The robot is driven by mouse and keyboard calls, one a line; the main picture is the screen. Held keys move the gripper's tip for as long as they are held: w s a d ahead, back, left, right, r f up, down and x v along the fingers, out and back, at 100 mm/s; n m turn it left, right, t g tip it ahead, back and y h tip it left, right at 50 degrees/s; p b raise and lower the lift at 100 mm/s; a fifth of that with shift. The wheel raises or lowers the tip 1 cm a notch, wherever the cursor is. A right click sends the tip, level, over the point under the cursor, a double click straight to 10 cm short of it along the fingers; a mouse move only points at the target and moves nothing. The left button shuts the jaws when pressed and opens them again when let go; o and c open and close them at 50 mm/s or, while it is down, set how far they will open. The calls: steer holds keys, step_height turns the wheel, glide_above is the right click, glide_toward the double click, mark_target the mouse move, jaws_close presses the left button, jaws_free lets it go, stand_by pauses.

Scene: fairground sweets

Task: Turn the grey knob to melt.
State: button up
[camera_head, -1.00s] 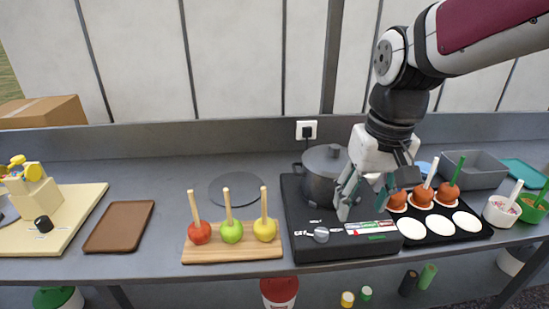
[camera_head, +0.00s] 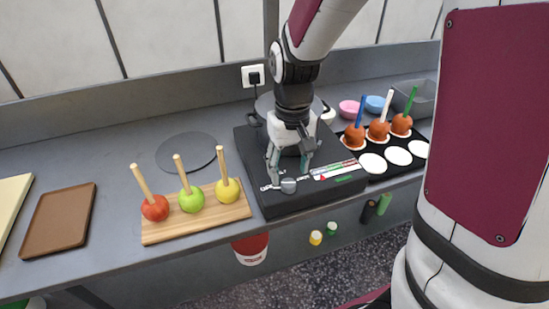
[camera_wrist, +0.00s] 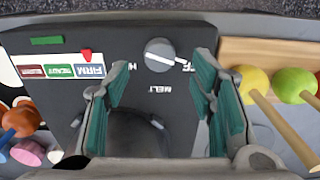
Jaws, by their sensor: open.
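The grey knob (camera_head: 288,186) sits at the front left of the black cooker (camera_head: 265,205). In the wrist view the knob (camera_wrist: 159,54) has a white line slanting toward the partly hidden OFF lettering; the MELT label (camera_wrist: 159,90) is on the cooker beside it. My gripper (camera_head: 288,171) points down over the cooker, just behind and above the knob. In the wrist view my gripper (camera_wrist: 161,72) has its fingers apart, one to each side of the knob, with nothing between them gripped. I cannot tell whether either finger touches it.
A pot (camera_wrist: 135,135) stands behind the knob, mostly hidden by my arm in the head view. A wooden board (camera_head: 160,233) with three stick apples is left of the cooker. A black tray (camera_head: 385,174) with coated apples is right. A strip with a red pointer (camera_wrist: 86,55) lies beside the knob.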

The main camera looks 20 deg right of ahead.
mark_target(289, 183)
steer(key=shift+f, duration=1.95)
steer(key=shift+c, duration=0.6)
steer(key=c, duration=1.1)
